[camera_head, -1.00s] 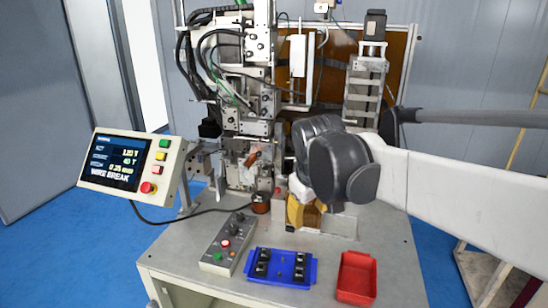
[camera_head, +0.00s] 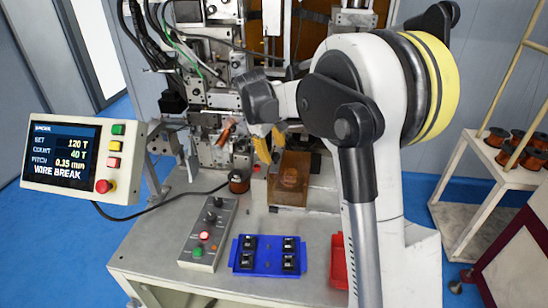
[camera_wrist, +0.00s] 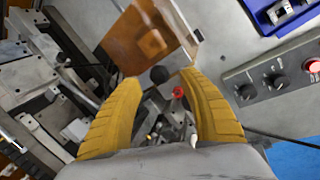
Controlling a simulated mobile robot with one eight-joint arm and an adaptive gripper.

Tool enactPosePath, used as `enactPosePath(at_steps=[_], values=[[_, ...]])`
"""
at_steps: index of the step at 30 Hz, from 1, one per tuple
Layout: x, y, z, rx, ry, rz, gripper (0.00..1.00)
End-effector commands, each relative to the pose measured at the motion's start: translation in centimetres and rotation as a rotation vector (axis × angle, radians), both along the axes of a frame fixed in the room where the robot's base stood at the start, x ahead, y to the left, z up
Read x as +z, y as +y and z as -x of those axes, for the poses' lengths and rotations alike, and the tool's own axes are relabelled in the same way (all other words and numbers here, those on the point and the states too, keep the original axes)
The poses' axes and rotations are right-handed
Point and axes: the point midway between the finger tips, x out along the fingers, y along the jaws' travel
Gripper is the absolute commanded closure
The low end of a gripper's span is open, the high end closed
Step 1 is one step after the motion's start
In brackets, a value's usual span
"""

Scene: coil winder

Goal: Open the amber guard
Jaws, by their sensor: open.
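The amber guard (camera_head: 290,178) is a see-through orange-brown box on the machine table, right of the winding head. In the wrist view the guard (camera_wrist: 148,38) shows at the top centre, tilted in the picture. My gripper (camera_head: 271,150) has yellow fingers, open, just left of the guard. In the wrist view my gripper (camera_wrist: 160,82) shows both fingers apart with nothing held. How far the guard stands open is unclear.
A grey control box (camera_head: 208,232), a blue tray (camera_head: 270,270) with black parts and a red bin (camera_head: 338,262) stand at the front. The screen panel (camera_head: 85,160) shows WIRE BREAK. A red button (camera_wrist: 178,92) sits near the knob.

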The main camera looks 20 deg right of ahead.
Motion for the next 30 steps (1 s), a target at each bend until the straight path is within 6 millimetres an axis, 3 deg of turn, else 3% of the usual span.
enactPosePath(at_steps=[6,16,17,21,26,30], values=[[-2.5,-0.8,-0.4,-0.001,0.0,0.0,0.52],[-2.8,-0.9,-0.4,-0.001,-0.001,-0.001,0.52],[-2.8,-0.9,-0.4,-0.001,-0.001,-0.001,0.56],[-2.8,-0.9,-0.4,-0.001,-0.001,-0.001,0.99],[-2.8,-1.0,-0.4,-0.001,0.0,0.0,1.0],[-2.8,-2.9,0.8,-0.005,-0.001,-0.001,1.0]])
